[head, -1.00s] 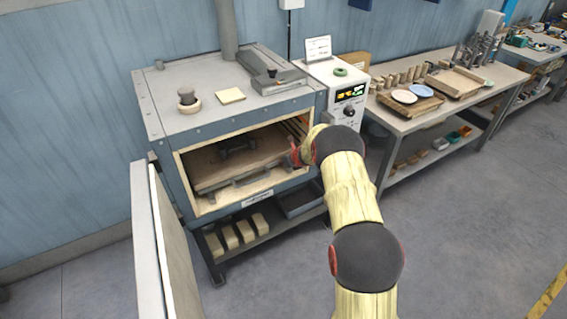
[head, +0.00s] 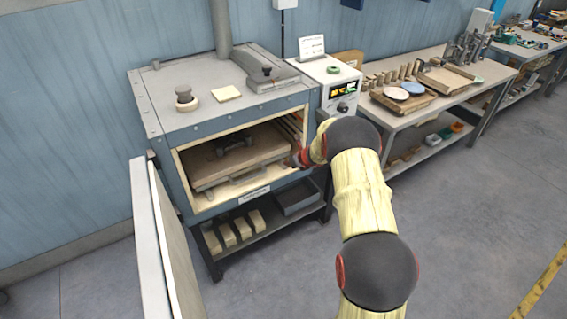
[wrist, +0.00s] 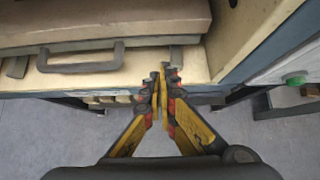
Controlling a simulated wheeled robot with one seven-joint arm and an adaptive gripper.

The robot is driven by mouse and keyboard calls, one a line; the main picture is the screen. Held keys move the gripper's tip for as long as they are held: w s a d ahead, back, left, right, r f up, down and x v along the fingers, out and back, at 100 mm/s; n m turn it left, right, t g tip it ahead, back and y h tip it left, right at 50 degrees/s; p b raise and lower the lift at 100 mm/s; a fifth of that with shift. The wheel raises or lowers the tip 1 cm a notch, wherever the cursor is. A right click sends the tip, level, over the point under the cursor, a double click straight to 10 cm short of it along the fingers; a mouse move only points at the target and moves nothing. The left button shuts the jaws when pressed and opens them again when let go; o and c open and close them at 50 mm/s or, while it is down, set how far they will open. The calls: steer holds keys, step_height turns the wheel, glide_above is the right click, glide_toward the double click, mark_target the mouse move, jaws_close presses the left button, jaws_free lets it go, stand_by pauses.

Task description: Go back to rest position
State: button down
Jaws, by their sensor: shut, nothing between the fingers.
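My gripper (wrist: 160,85) shows in the wrist view with its fingertips together and nothing between them. In the head view my arm hides most of the gripper, near the right side of the opening. A wooden board with a handle (wrist: 80,58) lies inside the dryer; the handle also shows in the head view (head: 248,174). The dryer door (head: 150,230) stands open to the left.
A control box (head: 338,88) stands right of the dryer. Blocks (head: 228,235) and a dark tray (head: 297,197) sit on the shelf below. The floor at right is clear.

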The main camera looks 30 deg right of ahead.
steer(key=v, duration=0.4)
steer(key=shift+p, duration=0.3)
